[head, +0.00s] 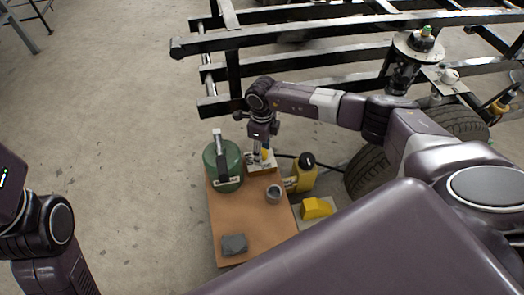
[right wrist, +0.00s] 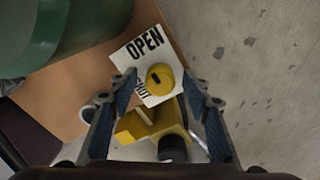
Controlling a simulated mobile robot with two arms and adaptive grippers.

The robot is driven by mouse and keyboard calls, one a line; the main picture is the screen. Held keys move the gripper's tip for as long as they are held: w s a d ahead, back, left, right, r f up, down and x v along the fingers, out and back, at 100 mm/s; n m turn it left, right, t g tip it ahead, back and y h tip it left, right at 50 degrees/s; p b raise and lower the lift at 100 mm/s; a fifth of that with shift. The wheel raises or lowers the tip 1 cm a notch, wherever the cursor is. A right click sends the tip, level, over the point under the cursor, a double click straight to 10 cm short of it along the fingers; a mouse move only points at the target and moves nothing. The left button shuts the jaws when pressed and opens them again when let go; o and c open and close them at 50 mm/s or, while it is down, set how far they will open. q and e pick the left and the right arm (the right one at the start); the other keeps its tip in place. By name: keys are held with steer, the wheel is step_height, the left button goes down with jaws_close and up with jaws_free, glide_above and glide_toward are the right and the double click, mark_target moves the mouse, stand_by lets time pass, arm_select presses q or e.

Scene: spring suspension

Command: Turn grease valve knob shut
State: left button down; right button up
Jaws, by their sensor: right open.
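The yellow grease valve knob (right wrist: 160,78) has a short dark mark on its top; I cannot tell clearly which label the mark points to. It sits on a white plate (right wrist: 133,52) lettered OPEN above and SHUT below, with SHUT partly hidden by the knob and finger. In the head view my right gripper (head: 260,158) points down at the plate. My left gripper is out of view.
A green tank (head: 222,168) stands close left of the plate on a brown board (head: 245,215). A yellow canister (head: 303,175), a yellow block (head: 316,208) and a tyre (head: 368,175) are to the right.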

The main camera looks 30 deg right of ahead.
steer(key=c, duration=1.1)
steer(key=shift+c, duration=0.2)
steer(key=shift+n, duration=0.3)
steer(key=n, duration=0.3)
steer(key=shift+n+p, duration=0.3)
steer(key=shift+n, duration=0.1)
steer(key=n, duration=0.4)
steer(key=shift+n, duration=0.3)
steer(key=n, duration=0.4)
steer(key=shift+n, duration=2.4)
